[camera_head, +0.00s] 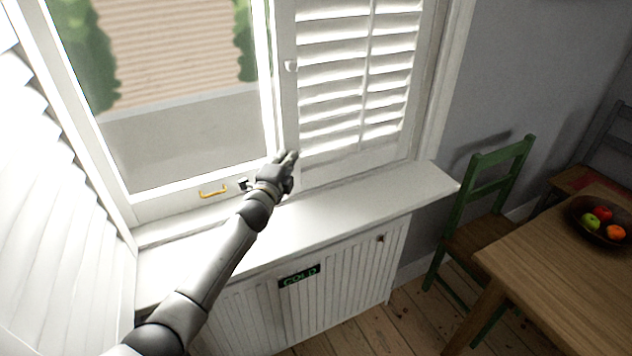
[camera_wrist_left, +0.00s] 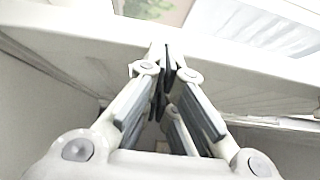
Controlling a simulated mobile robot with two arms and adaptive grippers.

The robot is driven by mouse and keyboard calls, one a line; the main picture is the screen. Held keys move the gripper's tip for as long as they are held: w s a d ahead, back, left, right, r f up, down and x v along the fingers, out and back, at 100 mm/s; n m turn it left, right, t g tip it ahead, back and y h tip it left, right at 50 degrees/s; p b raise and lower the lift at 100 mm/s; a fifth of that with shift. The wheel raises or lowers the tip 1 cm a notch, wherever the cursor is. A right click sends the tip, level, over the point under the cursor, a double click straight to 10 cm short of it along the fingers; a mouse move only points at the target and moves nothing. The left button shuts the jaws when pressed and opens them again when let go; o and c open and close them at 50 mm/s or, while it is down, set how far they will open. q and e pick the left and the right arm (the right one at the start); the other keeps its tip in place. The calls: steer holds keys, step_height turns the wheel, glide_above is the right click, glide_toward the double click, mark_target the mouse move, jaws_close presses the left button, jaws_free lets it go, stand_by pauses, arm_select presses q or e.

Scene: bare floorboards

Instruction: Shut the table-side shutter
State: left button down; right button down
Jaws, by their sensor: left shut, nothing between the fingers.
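The table-side shutter (camera_head: 355,85) is a white louvred panel with a small round knob (camera_head: 291,66) on its left edge. It stands across the right part of the window, and its slats also show at the upper right of the left wrist view (camera_wrist_left: 265,27). The other shutter (camera_head: 45,190) is swung open along the left edge. My left gripper (camera_head: 292,157) is shut and empty, at the lower left corner of the table-side shutter just above the sill. I cannot tell whether it touches the panel. Its fingertips also show in the left wrist view (camera_wrist_left: 164,48). My right gripper is out of view.
The white sill (camera_head: 350,205) runs beneath the window, above a panelled cabinet with a COLD sign (camera_head: 299,275). A brass handle (camera_head: 213,191) is on the lower window frame. A green chair (camera_head: 480,200) and a wooden table (camera_head: 560,270) with a fruit bowl (camera_head: 582,232) stand right.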

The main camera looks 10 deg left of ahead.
arm_select(q)
steer(key=shift+a+r, duration=0.15)
steer(key=shift+r, duration=0.05)
steer(key=shift+s+d+f+y, duration=0.2)
steer(key=shift+d+f+y, duration=0.1)
steer(key=shift+d, duration=0.25)
steer(key=s+d+n+y+b, duration=0.2)
steer(key=s+d+y+b, duration=0.15)
steer(key=s+d, duration=0.8)
steer(key=s+d+b, duration=0.2)
steer(key=s+b, duration=0.1)
steer(key=s, duration=0.6)
step_height(320, 180, down, 23)
steer(key=s+n+g+h+p, duration=0.1)
steer(key=g+h+p, duration=0.1)
steer(key=g, duration=0.3)
steer(key=shift+s+d+r+h+p, duration=0.2)
steer(key=shift+d+h+p, duration=0.1)
steer(key=shift+d+h, duration=0.2)
